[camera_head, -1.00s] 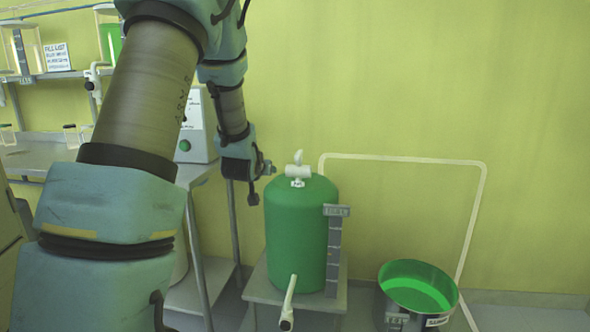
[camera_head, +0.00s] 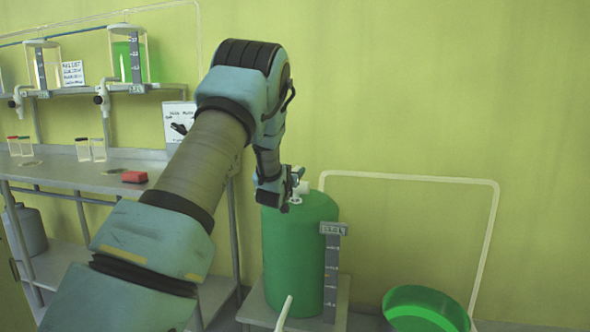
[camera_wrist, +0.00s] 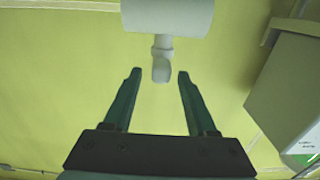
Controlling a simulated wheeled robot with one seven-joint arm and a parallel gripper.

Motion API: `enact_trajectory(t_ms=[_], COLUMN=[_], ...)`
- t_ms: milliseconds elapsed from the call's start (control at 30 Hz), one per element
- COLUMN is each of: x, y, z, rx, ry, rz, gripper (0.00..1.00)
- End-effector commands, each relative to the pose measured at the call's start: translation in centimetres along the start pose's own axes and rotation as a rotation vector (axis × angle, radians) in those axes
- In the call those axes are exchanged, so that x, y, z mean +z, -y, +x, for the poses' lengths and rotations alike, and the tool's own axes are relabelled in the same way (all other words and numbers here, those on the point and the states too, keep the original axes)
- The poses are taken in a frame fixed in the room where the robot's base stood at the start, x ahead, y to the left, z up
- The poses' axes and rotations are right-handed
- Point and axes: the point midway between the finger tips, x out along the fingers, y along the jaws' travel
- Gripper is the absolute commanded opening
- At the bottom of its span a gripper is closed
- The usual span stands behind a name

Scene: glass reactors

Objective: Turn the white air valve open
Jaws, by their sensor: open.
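The white air valve (camera_head: 301,187) sits on top of the green tank (camera_head: 290,250), partly hidden behind my gripper in the head view. In the wrist view the valve's white body (camera_wrist: 168,17) is at the top, and its small handle (camera_wrist: 162,66) points down toward the space between my fingers. My gripper (camera_wrist: 158,76) is open, with one finger on each side of the handle tip. I see gaps between the fingers and the handle. In the head view my gripper (camera_head: 288,200) is at the left of the valve, close to it.
A level gauge (camera_head: 331,270) stands at the tank's right front. A white pipe (camera_head: 410,178) runs along the wall to the right. A green bucket (camera_head: 425,308) is at the lower right. A bench (camera_head: 60,172) with several small containers is at the left. A box shows in the wrist view (camera_wrist: 290,85).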

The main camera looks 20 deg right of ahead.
Motion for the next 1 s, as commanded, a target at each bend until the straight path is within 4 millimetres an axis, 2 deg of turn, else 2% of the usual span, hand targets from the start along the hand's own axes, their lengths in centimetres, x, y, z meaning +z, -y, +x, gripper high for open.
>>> enact_trajectory(t_ms=[200,567,1000], x=[0.0,0.0,0.0], y=[0.1,0.1,0.1], z=[2.2,2.6,2.6], rx=[-0.001,-0.001,-0.001], ry=[0.0,0.001,0.001], rz=[0.001,0.0,0.0], gripper=[0.57,0.56,0.07])
